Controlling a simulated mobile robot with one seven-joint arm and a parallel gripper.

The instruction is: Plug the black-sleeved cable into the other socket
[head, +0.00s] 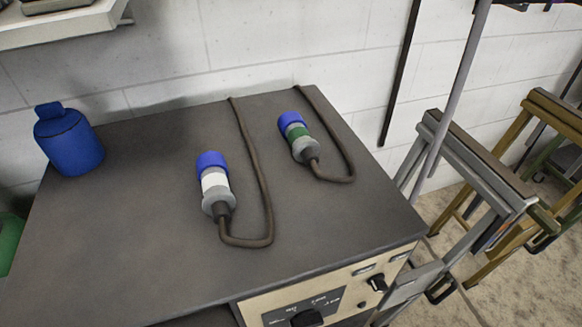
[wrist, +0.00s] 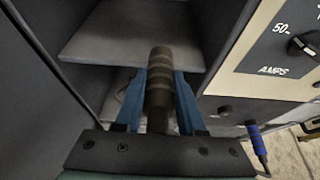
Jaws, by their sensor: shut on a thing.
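In the wrist view, my gripper (wrist: 160,90) has its two blue fingers closed on the sides of a dark, banded cylindrical plug (wrist: 160,65). It looks like the black-sleeved one, though its sleeve colour is hard to tell. The plug points away from me toward an open shelf compartment. A small dark round spot (wrist: 224,110), possibly a socket, shows on the dark front below the panel. A blue-ended connector (wrist: 256,138) with a dark cable stands at the lower right of that front. My gripper and the held plug are not visible in the head view.
In the head view, a white-sleeved plug (head: 215,182) and a green-sleeved plug (head: 298,137) lie on the dark cabinet top (head: 120,240). A blue bottle (head: 68,140) stands at the left. Trestles (head: 480,165) stand at right. A grey shelf (wrist: 130,45) lies ahead in the wrist view.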

